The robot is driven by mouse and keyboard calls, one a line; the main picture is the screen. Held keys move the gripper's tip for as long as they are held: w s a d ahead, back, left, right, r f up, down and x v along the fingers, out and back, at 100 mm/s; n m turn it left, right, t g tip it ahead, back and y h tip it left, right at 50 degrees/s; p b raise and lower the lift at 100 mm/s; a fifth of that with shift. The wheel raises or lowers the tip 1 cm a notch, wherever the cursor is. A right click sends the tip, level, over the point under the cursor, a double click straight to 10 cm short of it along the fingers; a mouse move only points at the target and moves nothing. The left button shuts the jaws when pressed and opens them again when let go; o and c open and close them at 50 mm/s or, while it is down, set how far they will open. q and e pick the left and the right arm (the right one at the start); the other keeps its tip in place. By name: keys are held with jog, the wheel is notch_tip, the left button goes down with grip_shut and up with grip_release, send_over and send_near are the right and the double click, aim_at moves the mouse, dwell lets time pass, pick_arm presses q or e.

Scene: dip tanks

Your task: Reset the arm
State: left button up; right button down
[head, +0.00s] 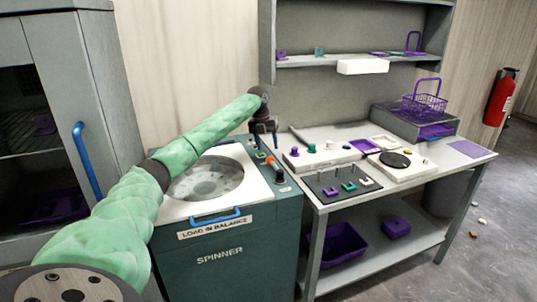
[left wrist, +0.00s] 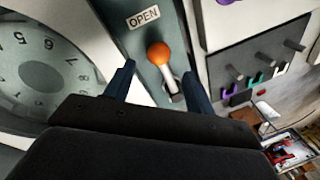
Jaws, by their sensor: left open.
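My left arm reaches in from the left, across the spinner (head: 224,262), in the head view. My left gripper (head: 264,129) is above the back right of the spinner top, open. In the left wrist view its two dark fingers (left wrist: 158,76) are spread apart, with an orange-knobbed lever (left wrist: 158,54) showing between them. I cannot tell whether they touch it. The lever also shows in the head view (head: 271,161). An OPEN label (left wrist: 143,18) is beside it. My right gripper is in neither view.
The spinner's round window (head: 207,180) shows numbered positions in the wrist view. A workbench (head: 325,204) at right carries a dark peg board (head: 325,184) with coloured clips, a purple basket (head: 424,105) and a shelf above. A cabinet with a blue handle (head: 88,160) stands left.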

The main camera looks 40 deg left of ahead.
pick_arm(q)
jog(key=shift+a+r, duration=0.1)
jog(key=shift+r, duration=0.55)
